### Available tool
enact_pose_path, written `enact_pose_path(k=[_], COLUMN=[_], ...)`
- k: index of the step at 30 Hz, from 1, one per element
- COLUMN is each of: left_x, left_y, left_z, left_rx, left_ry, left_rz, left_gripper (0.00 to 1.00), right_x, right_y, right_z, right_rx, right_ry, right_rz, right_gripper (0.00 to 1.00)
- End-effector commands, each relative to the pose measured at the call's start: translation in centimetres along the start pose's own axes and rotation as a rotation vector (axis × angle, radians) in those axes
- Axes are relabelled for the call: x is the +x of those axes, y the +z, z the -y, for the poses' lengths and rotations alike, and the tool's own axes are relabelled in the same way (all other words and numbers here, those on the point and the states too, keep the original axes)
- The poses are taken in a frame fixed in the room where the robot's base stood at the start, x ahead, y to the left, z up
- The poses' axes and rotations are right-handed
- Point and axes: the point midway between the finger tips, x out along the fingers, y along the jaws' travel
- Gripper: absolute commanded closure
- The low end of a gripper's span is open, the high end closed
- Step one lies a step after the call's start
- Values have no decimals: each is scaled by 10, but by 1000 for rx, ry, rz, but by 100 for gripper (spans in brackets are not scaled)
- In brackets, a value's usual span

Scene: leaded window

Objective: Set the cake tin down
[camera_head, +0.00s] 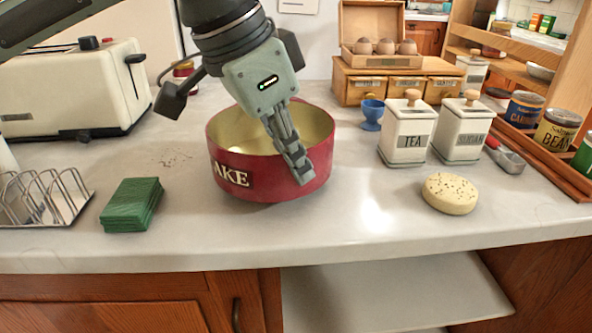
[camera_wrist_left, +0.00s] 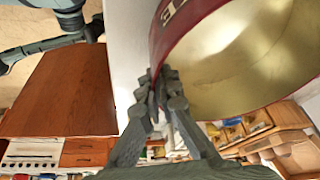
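My right gripper is not in view.
A cream toaster (camera_head: 70,90), toast rack (camera_head: 45,198) and green stack (camera_head: 131,205) stand left. White TEA (camera_head: 407,140) and SUGAR (camera_head: 463,135) canisters, a blue egg cup (camera_head: 372,113) and a speckled round cake-like item (camera_head: 450,193) are right. The front worktop is clear.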

Motion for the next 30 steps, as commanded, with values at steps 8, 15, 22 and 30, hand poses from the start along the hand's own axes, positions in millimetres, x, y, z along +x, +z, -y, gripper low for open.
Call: enact_pose_path(k=[8, 15, 22, 30], left_x=[15, 18, 18, 16], left_y=[6, 8, 8, 7], left_z=[0, 0, 0, 0], left_rx=[-1, -1, -1, -1], left_ry=[-2, -1, -1, -1], left_rz=[-3, -1, -1, -1], left_gripper=[100, 96, 74, 74], right_x=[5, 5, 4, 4], right_y=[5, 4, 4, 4], right_z=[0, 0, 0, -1], right_rx=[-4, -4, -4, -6], right_ry=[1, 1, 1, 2], right_rz=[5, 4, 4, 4], right_gripper=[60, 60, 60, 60])
